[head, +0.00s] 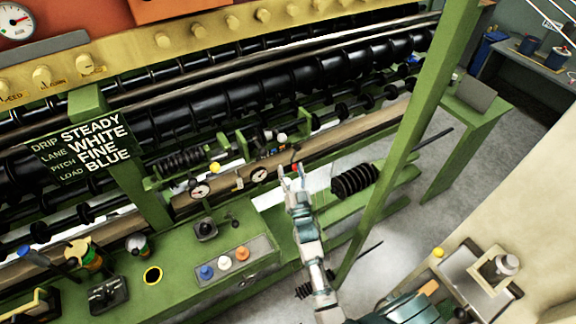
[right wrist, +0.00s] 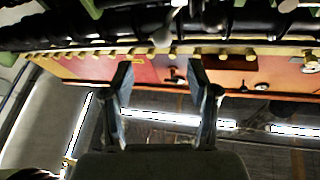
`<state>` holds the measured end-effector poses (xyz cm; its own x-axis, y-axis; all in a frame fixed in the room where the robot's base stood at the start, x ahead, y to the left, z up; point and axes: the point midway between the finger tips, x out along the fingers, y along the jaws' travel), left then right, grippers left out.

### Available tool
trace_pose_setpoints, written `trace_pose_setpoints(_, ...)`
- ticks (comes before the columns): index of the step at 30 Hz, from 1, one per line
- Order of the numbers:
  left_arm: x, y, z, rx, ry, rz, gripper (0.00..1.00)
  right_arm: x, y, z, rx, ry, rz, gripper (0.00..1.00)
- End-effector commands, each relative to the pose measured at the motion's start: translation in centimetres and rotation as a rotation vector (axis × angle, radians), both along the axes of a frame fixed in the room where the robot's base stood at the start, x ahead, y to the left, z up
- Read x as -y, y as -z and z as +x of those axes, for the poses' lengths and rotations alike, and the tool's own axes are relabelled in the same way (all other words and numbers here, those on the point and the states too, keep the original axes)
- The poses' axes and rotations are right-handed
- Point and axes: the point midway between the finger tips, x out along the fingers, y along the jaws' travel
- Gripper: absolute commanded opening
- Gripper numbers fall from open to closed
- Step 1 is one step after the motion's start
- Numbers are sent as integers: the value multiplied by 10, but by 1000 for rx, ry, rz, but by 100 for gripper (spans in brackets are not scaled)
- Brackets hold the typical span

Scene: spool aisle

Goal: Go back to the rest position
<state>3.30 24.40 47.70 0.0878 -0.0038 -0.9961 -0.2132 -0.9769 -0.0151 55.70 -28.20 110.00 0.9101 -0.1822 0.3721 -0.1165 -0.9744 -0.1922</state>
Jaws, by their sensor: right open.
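My right gripper (head: 291,172) is in the middle of the head view, at the end of my pale arm, which comes up from the bottom. Its two fingers point up toward the green machine (head: 130,180). In the right wrist view the gripper (right wrist: 158,75) shows its two dark fingers spread wide with nothing between them. No contact between the fingers and the machine can be made out. My left gripper is not in view.
A green post (head: 392,160) slants up to the right of my gripper. A black ribbed roller (head: 355,181) lies between them. Grey floor (head: 455,190) is clear at right.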

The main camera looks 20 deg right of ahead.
Motion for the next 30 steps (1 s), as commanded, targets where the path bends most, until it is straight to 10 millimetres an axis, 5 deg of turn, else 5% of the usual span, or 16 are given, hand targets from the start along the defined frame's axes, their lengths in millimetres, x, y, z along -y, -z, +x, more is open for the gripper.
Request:
trace_pose_setpoints(8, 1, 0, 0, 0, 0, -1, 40, 0, 3, -1, -16, -2, -2, 59)
trace_pose_setpoints(14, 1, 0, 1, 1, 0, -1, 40, -8, 55, -25, -313, -40, -27, 59)
trace_pose_setpoints(21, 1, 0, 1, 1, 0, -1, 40, -40, 152, -131, -942, -157, -95, 59)
trace_pose_setpoints(30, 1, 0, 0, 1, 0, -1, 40, -61, 193, -246, -1385, -269, -161, 59)
